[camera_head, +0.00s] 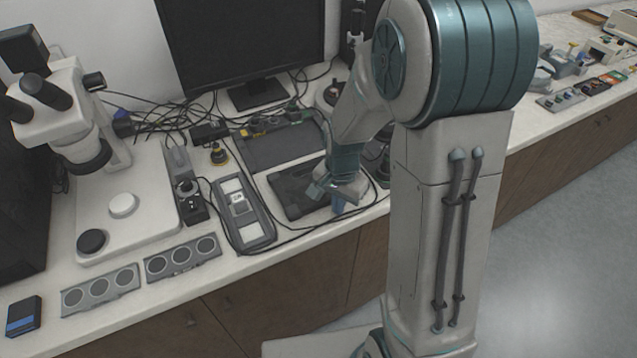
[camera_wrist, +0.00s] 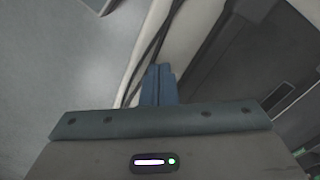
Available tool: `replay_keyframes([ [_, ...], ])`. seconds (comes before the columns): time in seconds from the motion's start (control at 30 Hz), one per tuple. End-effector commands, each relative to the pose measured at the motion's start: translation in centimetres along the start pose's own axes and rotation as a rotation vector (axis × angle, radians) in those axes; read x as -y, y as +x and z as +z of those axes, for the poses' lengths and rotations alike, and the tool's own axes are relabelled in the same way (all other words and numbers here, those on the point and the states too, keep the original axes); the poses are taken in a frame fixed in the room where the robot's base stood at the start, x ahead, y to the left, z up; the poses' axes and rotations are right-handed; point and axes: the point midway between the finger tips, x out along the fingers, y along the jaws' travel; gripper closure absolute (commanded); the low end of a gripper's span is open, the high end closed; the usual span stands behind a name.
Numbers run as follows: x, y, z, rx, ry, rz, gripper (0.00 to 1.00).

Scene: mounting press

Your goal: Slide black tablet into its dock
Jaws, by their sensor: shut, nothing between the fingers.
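The black tablet (camera_head: 293,190) lies flat near the front edge of the counter in the head view, its right part hidden by my gripper. My gripper (camera_head: 339,208) is shut and empty, pointing down at the tablet's front right side; I cannot tell whether it touches. In the wrist view the blue fingers of my gripper (camera_wrist: 158,86) are together beside the pale counter edge, with a dark surface to the right that looks like the tablet (camera_wrist: 235,70). A dark flat panel (camera_head: 275,148), possibly the dock, lies just behind the tablet with small coloured parts along its back.
A long grey tray (camera_head: 262,232) with white inserts lies left of the tablet. A microscope (camera_head: 75,130) and holders with round wells (camera_head: 182,257) are farther left. A monitor (camera_head: 240,45) and loose cables are behind. Dark cables also run along the counter's front edge.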

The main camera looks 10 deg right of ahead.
Motion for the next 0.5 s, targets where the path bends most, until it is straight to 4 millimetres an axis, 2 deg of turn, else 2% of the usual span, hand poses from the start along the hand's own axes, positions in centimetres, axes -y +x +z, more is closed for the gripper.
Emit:
replay_keyframes([
  [0.5,0.81,0.0,-0.13,0.001,0.0,0.001,1.0],
])
